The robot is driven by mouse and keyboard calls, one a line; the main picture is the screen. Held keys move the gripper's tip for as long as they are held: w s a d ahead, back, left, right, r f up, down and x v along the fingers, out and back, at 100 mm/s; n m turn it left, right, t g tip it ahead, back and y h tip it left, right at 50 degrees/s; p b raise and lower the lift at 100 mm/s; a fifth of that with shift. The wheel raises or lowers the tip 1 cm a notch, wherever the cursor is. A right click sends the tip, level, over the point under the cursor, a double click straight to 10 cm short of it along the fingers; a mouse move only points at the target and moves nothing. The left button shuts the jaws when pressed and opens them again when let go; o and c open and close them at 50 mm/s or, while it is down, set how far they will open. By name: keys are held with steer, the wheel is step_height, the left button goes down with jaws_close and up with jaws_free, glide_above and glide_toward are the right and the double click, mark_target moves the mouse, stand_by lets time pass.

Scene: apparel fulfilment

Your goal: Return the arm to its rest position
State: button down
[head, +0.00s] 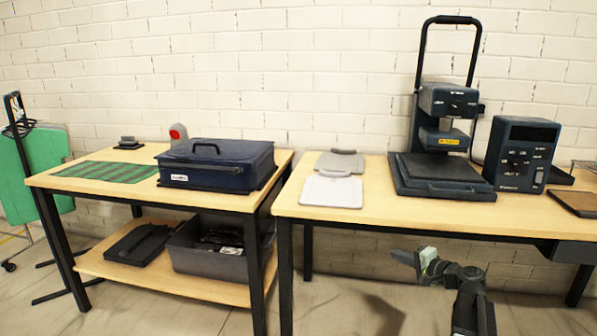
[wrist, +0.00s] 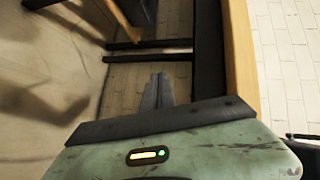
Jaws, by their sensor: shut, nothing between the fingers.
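My gripper (head: 402,257) is in front of the right table, below the level of its top, at the lower right of the head view. It points to the left and touches nothing that I can see. My arm's links are bent below and right of it. In the wrist view, the narrow grey fingers (wrist: 158,92) are together and empty, past the worn green wrist housing.
The right table (head: 340,214) carries a heat press (head: 440,175), a control box (head: 520,155) and two pale boards. The left table (head: 110,190) holds a dark blue case (head: 215,165); a grey bin (head: 210,262) sits on its shelf. Floor (head: 370,310) shows below.

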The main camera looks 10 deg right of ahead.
steer(key=s+a+f+n+g, duration=0.1)
steer(key=a+f+n+g, duration=0.15)
steer(key=a, duration=0.65)
steer(key=s+a+f+n+g+y, duration=0.15)
steer(key=a+f, duration=0.25)
steer(key=a, duration=0.5)
steer(key=s+a+f+n+g, duration=0.2)
steer(key=a+f+n+g, duration=0.1)
steer(key=a, duration=0.6)
steer(key=s+a+f+n+g+h, duration=0.3)
steer(key=s+f+n+g+h, duration=0.15)
steer(key=s+f, duration=0.5)
steer(key=s+d+g+h, duration=0.2)
steer(key=s+d+h, duration=0.2)
steer(key=s+d, duration=0.15)
step_height(320, 180, up, 38)
steer(key=p, duration=3.7)
steer(key=shift+d+f, duration=0.15)
steer(key=shift+d, duration=0.2)
